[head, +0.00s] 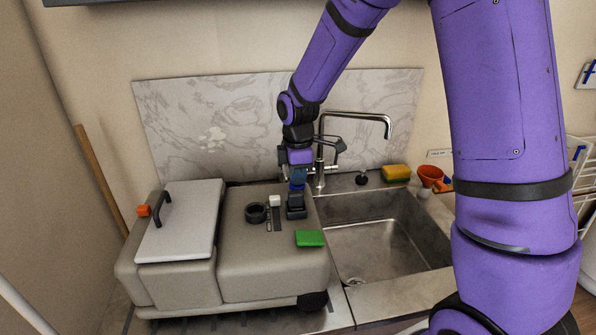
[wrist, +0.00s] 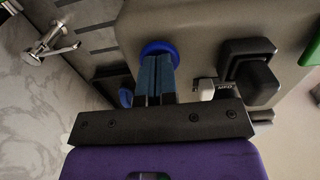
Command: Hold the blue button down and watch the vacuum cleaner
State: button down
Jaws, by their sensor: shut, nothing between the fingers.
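The vacuum cleaner (head: 270,262) is a large grey-beige body with a light flat lid (head: 182,222), sitting on the counter left of the sink. My gripper (head: 298,183) points down over its right rear part. In the wrist view the fingers (wrist: 153,66) are closed together, with nothing between them. Their tips are at the round blue button (wrist: 159,46), whose rim shows around them. They appear to touch it, but I cannot tell how far it is pressed. In the head view the button is hidden behind a black block (head: 296,210) and my gripper.
A white switch (head: 275,200), a black ring-shaped knob (head: 256,213) and a green pad (head: 310,238) are close by on the top. A tap (head: 352,120) rises behind the sink (head: 385,245), just right of my gripper. A yellow sponge (head: 396,173) lies farther right.

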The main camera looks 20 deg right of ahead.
jog(key=shift+s+f, duration=0.15)
jog(key=shift+f, duration=0.4)
jog(key=shift+s+f, duration=0.15)
jog(key=shift+f, duration=0.4)
dwell(1.8)
dwell(1.9)
notch_tip(320, 180, up, 14)
jog(key=shift+w+r, duration=0.2)
jog(key=shift+w, duration=0.05)
dwell(0.3)
dwell(0.4)
